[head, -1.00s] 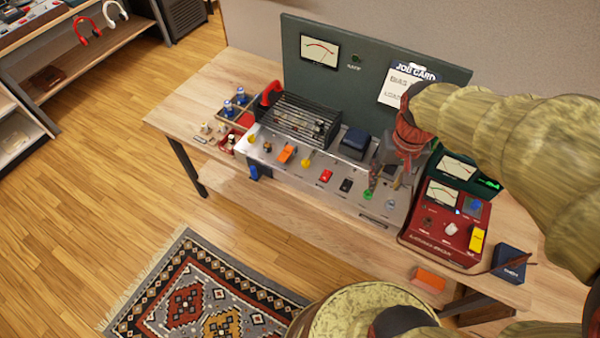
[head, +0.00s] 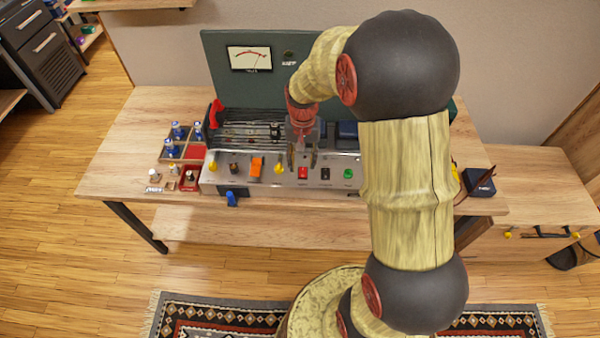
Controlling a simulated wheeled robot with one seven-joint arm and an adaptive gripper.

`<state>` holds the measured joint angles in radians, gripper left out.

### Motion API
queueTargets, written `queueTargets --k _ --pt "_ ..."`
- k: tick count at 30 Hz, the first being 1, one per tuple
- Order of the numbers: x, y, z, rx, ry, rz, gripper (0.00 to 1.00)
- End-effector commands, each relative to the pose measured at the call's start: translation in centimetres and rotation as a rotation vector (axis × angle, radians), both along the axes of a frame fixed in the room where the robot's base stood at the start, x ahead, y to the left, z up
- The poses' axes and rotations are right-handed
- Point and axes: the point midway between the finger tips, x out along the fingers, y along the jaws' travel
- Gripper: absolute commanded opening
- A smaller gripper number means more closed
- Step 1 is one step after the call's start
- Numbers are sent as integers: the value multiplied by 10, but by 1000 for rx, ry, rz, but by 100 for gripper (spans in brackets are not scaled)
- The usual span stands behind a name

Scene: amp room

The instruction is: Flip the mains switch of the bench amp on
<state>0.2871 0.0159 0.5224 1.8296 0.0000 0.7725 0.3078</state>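The bench amp (head: 217,181) sits on the wooden bench with a silver front panel and a dark caged top. Contact cannot be told. My arm hides the panel's right end.
A dark green meter panel (head: 225,60) stands behind the amp. A parts tray (head: 166,157) with blue-topped items is at its left. A dark blue box (head: 479,182) lies at right. The bench (head: 115,165) is clear at far left. A patterned rug (head: 515,318) lies on the floor.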

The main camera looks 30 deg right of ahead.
Motion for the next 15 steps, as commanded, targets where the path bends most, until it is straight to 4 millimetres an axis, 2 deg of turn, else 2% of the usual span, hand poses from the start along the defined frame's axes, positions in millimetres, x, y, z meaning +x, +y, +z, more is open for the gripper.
queueTargets --k 1,6,10,15 --pt "-1 0 -13 1 4 0 36" --pt "-1 0 -37 1 3 0 36" --pt "-1 0 -49 0 2 1 36" --pt "-1 0 -54 0 2 1 36"
